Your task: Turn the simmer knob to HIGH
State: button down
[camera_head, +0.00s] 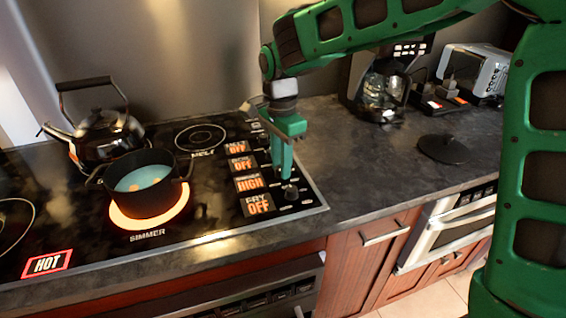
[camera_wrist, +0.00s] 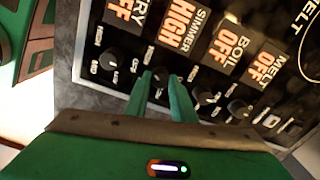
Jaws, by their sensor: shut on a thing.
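In the wrist view, the simmer knob (camera_wrist: 160,73) sits between the two green fingertips of my gripper (camera_wrist: 159,80), which is shut on it. In the head view, my gripper (camera_head: 282,176) points down at the control strip, and its fingers hide the simmer knob. The simmer display (camera_head: 249,183) reads HIGH in orange; it also shows in the wrist view (camera_wrist: 180,30). The simmer burner (camera_head: 150,222) glows orange under a black pot (camera_head: 137,197) holding light blue liquid with orange pieces.
The fry knob (camera_wrist: 110,57), boil knob (camera_wrist: 203,93) and melt knob (camera_wrist: 239,108) stand close beside my fingers; their displays read OFF. A black kettle (camera_head: 105,135) stands behind the pot. A red HOT sign (camera_head: 47,264) is lit. A dark lid (camera_head: 443,149) lies on the counter at right.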

jog(key=shift+w+a+r, duration=0.15)
jog(key=shift+w+a, duration=0.05)
jog(key=c, duration=1.5)
grip_release()
notch_tip(320, 180, up, 10)
jog(key=shift+r, duration=0.25)
